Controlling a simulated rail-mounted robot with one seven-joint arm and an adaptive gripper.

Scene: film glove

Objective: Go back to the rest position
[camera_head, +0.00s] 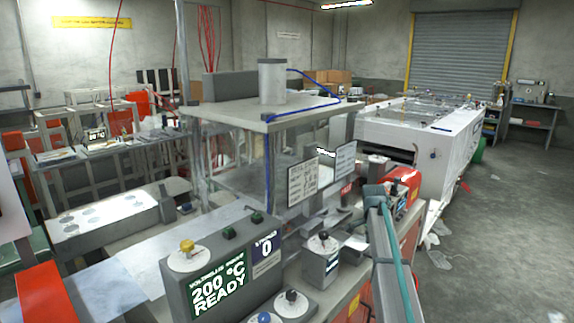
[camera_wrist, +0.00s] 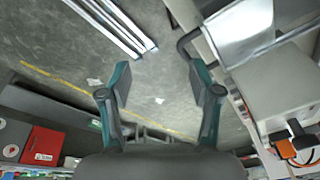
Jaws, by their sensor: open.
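My gripper (camera_wrist: 160,84) shows in the wrist view with its two dark, teal-edged fingers spread wide apart. In the head view a grey and teal arm part of mine reaches in at the lower right, and the fingers cannot be made out there. In front of it stands a grey control box (camera_head: 222,270) reading "200 °C READY", with a counter showing 0.
A press-like frame (camera_head: 265,118) rises above the bench. A red device (camera_head: 403,180) sits beside my arm. A long white machine (camera_head: 445,148) stands behind. Open floor (camera_head: 505,220) lies to the right, with scraps on it. In the wrist view, metal rails (camera_wrist: 112,25) lie at top left.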

